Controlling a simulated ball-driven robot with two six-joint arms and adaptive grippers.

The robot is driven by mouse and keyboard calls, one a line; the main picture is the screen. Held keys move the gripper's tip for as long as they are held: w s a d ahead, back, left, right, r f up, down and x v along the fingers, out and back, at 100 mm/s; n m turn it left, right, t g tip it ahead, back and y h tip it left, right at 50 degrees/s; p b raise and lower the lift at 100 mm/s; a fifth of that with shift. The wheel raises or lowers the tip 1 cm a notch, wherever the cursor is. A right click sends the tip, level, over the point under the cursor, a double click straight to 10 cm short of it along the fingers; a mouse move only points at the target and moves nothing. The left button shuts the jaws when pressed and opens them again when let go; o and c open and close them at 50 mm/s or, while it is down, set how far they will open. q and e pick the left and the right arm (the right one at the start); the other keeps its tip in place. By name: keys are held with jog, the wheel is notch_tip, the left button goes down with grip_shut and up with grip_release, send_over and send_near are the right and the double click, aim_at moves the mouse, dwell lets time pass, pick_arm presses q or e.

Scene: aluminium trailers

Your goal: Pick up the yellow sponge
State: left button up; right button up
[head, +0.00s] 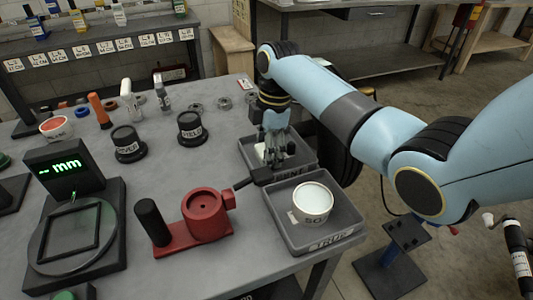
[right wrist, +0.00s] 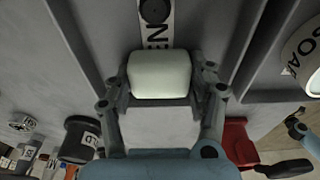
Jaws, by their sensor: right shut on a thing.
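A pale, off-white block with rounded corners (right wrist: 160,75) sits between the two fingers of my right gripper (right wrist: 160,92) in the right wrist view. Its colour looks closer to cream than yellow, and I take it for the sponge. In the head view my right gripper (head: 275,156) points down into the rear grey tray (head: 304,160). A bit of the pale block (head: 261,149) shows beside the fingers, which hide most of it. The fingers are shut on the block. Whether it touches the tray floor I cannot tell. My left gripper is not in view.
A red fixture (head: 205,218) with a dark handle stands left of the trays. Black knobbed pieces (head: 190,128) and a "mm" display (head: 65,166) are farther left. The table's right edge is near.

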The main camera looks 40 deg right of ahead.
jog(key=shift+c, duration=0.8)
notch_tip(320, 180, up, 10)
jog(key=shift+r, duration=0.1)
jog(key=shift+o, duration=1.3)
jog(key=c, duration=0.4)
